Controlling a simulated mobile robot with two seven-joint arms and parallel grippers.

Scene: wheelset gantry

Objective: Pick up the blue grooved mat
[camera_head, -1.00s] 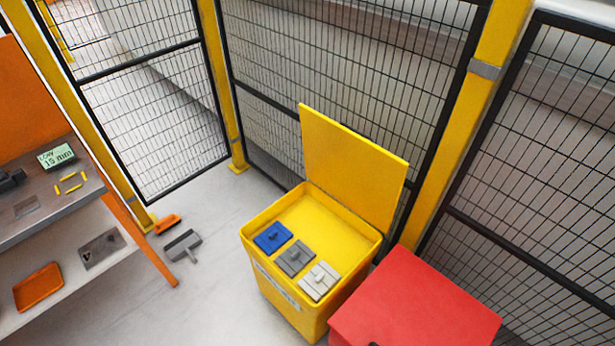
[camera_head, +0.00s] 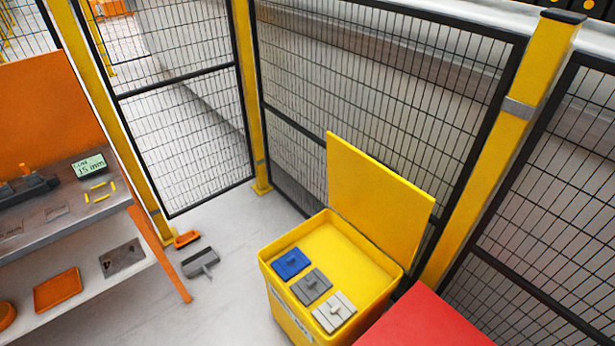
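The blue grooved mat (camera_head: 291,263) lies in the open yellow bin (camera_head: 352,250), at the left end of a row along the bin's near side. It is a small blue square with a raised piece on top. A dark grey mat (camera_head: 312,286) and a light grey mat (camera_head: 334,312) lie beside it in the same row. Neither of my grippers shows in the head view.
The bin's yellow lid (camera_head: 378,195) stands up at the back, near the mesh fence (camera_head: 370,100). A red box (camera_head: 428,325) is right of the bin. A workbench (camera_head: 70,225) stands left. A grey brush head (camera_head: 200,262) and orange dustpan (camera_head: 187,238) lie on the floor between.

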